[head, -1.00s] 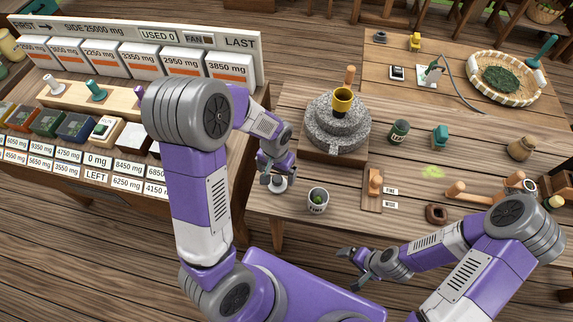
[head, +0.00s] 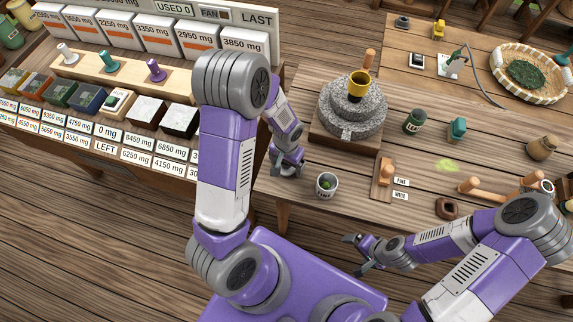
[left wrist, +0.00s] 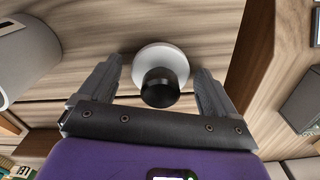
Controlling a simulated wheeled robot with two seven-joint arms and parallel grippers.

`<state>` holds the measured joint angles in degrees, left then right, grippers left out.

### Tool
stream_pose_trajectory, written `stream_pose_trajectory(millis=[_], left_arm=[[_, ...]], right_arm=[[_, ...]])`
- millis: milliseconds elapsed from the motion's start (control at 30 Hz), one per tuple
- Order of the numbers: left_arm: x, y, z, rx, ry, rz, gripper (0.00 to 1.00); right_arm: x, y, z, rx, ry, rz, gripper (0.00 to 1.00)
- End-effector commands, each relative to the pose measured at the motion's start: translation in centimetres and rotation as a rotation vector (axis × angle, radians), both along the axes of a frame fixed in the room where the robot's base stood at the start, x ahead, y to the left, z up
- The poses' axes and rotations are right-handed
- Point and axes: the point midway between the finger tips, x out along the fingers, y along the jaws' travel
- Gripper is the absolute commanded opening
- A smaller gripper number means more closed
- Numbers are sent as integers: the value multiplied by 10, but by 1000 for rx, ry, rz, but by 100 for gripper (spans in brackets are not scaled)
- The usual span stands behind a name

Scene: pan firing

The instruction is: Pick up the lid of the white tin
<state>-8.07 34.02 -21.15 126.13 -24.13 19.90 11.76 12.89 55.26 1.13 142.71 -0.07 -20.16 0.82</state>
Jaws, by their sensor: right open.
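The white tin (head: 327,185) stands open near the table's front edge, with something green inside. A pale cylinder (left wrist: 24,50) at the left of the left wrist view looks like this tin. Its lid, a white disc (left wrist: 160,58) with a black knob (left wrist: 160,88), lies on the wood in the left wrist view. My left gripper (head: 287,168) is just left of the tin and hides the lid in the head view. Its fingers (left wrist: 159,68) are open on both sides of the knob, with a gap each side. My right gripper (head: 358,254) is open and empty in front of the table.
A wooden block with FINE and WIDE labels (head: 383,178) lies right of the tin. A shelf of weighed boxes (head: 140,40) is at the left.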

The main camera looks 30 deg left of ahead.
Motion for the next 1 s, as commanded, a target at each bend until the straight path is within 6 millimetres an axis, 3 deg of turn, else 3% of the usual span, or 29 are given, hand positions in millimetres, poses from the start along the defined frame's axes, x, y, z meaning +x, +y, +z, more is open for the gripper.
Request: stream_pose_trajectory(millis=[33,333,667,1000], left_arm=[[0,0,0,0,0,0,82],[0,0,0,0,0,0,36],[1,0,10,0,-2,1,36],[1,0,76,1,-4,-1,36]], right_arm=[[0,0,0,0,0,0,95],[0,0,0,0,0,0,95],[0,0,2,0,0,0,95],[0,0,17,0,0,0,95]])
